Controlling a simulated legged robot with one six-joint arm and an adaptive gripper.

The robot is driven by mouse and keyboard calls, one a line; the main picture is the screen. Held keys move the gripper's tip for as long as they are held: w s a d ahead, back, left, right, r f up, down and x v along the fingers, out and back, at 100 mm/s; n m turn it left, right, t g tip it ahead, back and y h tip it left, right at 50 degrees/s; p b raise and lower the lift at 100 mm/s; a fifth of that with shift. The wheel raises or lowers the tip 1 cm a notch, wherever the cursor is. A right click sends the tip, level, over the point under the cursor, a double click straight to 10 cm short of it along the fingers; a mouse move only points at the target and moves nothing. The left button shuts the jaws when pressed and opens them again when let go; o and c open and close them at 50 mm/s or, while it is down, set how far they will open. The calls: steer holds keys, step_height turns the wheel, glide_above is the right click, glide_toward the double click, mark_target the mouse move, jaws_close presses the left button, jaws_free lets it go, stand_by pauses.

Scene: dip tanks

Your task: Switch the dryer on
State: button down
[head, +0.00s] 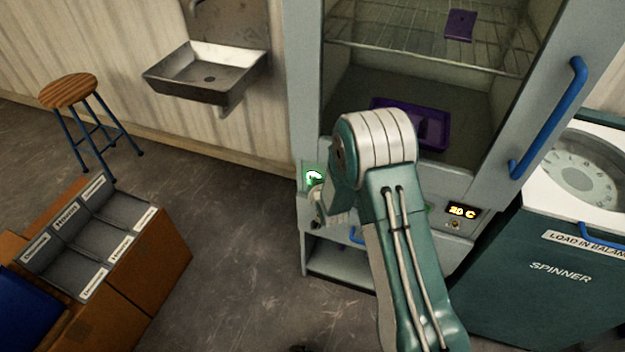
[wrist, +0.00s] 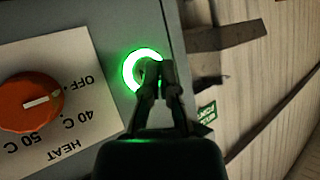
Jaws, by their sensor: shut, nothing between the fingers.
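The dryer (head: 305,120) is a tall grey cabinet with a glass door and a blue handle (head: 548,118). Its display (head: 462,211) reads about 20 C. A round button with a bright green lit ring (wrist: 127,72) is on its front panel; the green glow also shows in the head view (head: 313,176). My gripper (wrist: 155,72) is shut and empty, its fingertips in front of the button and covering its middle. I cannot tell whether they touch it. An orange heat knob (wrist: 30,102) sits left of the button, its white mark pointing roughly towards OFF.
Purple trays (head: 436,130) are inside the dryer. A spinner (head: 560,272) stands close on the right. A metal sink (head: 205,75), a stool (head: 70,92) and a wooden crate with labelled grey compartments (head: 160,255) are on the left. The floor between is clear.

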steer(key=s+a, duration=0.2)
steer(key=s, duration=0.3)
steer(key=shift+s, duration=0.4)
stand_by(0.6)
steer(key=s+d+r+g+h, duration=0.1)
steer(key=s+d+r, duration=0.2)
steer(key=r, duration=0.5)
steer(key=s+d+r+g+h, duration=0.15)
steer(key=d+r, duration=0.25)
steer(key=r, duration=0.4)
steer(key=s+d+r, duration=0.3)
steer(key=r, duration=0.5)
steer(key=s+d+r+g, duration=0.1)
steer(key=s+d+r, duration=0.2)
steer(key=s, duration=0.8)
steer(key=s+d+r+g+h, duration=0.1)
steer(key=s+d+r, duration=0.3)
steer(key=s, duration=0.8)
steer(key=shift+s+d+r+m+g, duration=0.3)
steer(key=shift+r+m+g, duration=0.1)
steer(key=shift+r+g, duration=0.35)
